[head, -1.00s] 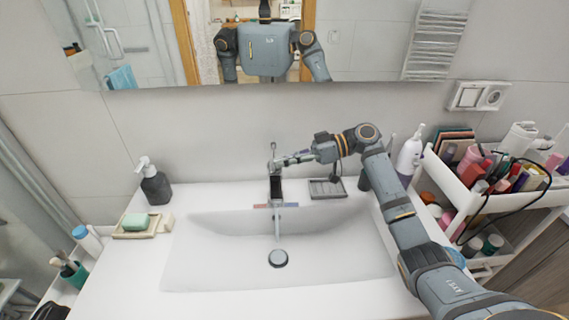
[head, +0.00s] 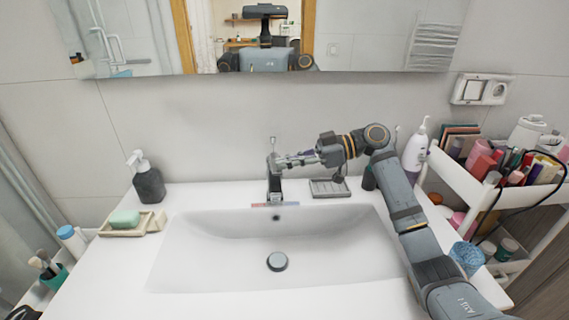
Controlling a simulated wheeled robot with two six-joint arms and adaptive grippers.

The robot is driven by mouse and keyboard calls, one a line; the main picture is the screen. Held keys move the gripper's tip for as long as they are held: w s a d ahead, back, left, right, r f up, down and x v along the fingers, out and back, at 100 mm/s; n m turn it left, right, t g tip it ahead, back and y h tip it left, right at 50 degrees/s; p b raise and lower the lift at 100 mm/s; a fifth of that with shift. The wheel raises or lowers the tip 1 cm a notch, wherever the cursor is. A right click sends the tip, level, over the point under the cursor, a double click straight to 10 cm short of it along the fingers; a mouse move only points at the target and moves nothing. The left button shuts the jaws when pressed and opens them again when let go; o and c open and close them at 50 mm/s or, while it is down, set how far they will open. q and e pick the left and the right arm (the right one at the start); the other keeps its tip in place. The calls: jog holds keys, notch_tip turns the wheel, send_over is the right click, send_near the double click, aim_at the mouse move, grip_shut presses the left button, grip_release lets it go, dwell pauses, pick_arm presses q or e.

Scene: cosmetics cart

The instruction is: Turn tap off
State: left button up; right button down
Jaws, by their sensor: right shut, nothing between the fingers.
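The tap (head: 274,188) stands at the back middle of the white sink, with a thin upright lever at its top and a small red and blue strip by its base. No water stream shows below its spout. My right gripper (head: 284,161) reaches in from the right at the height of the tap's top. Its fingers are shut with nothing between them, and the tips are at or just beside the lever; I cannot tell whether they touch. My left gripper is out of view.
The sink basin (head: 220,235) has a round drain plug (head: 277,262). A grey soap dispenser (head: 149,184) and a soap dish (head: 118,232) stand at left. A metal soap tray (head: 330,194) lies under my right wrist. A white pump bottle (head: 415,153) and a loaded cart (head: 465,176) are at right.

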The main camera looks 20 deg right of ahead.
jog(key=v, duration=1.1)
jog(key=shift+d, duration=0.2)
jog(key=shift+s, duration=0.1)
